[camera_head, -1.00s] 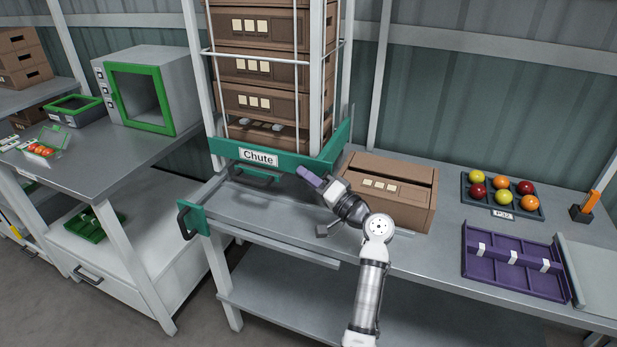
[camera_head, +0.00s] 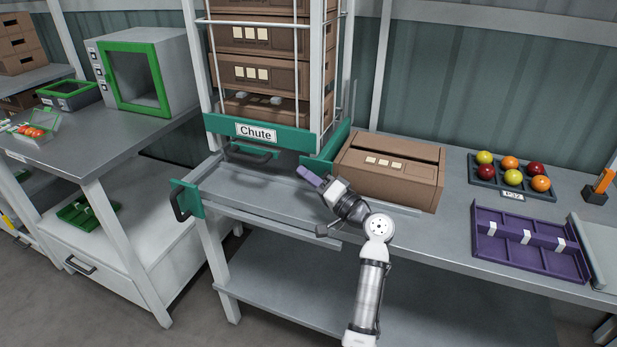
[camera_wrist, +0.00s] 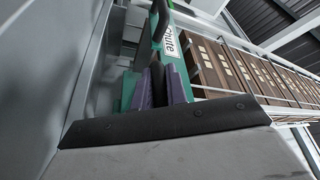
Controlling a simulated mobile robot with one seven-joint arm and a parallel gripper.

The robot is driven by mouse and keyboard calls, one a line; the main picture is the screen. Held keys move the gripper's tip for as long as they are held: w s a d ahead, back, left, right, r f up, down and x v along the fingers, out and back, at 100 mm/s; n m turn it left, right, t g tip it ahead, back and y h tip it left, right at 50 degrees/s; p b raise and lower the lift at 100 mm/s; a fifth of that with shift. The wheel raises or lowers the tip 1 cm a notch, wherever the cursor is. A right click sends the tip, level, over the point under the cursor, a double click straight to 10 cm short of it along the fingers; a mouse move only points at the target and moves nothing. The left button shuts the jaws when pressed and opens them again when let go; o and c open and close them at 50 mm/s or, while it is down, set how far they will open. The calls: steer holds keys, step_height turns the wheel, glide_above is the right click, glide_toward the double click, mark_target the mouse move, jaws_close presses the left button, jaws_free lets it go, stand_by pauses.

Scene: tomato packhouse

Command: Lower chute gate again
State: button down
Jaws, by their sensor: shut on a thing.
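The chute gate (camera_head: 210,124) is a green bar labelled "Chute" across the front of the crate stack. A black handle (camera_head: 250,155) hangs below it. My gripper (camera_head: 306,174) is just below and right of that handle, over the grey chute bed, apart from the handle in the head view. In the wrist view, the purple fingers (camera_wrist: 157,88) are closed with something thin and dark between them that I cannot identify. The green panel and label (camera_wrist: 171,43) show just beyond, with a black handle (camera_wrist: 160,22) behind the fingertips.
Brown crates (camera_head: 265,75) are stacked behind the gate. A lone brown crate (camera_head: 410,192) stands right of my gripper. A green plate with a black handle (camera_head: 187,199) is at the bed's front left. A purple tray (camera_head: 525,266) and a tomato tray (camera_head: 545,197) lie farther right.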

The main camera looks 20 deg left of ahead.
steer(key=shift+r, duration=0.1)
steer(key=c, duration=1.4)
jaws_free()
steer(key=shift+d, duration=0.1)
steer(key=b+v, duration=0.1)
steer(key=v, duration=0.5)
steer(key=shift+d+b, duration=0.1)
steer(key=shift+b, duration=0.2)
steer(key=shift+s+d, duration=0.25)
steer(key=shift+d, duration=0.35)
steer(key=b+v, duration=0.4)
steer(key=v, duration=1.2)
steer(key=shift+f, duration=0.35)
steer(key=shift+w+r, duration=0.1)
steer(key=shift+r, duration=0.05)
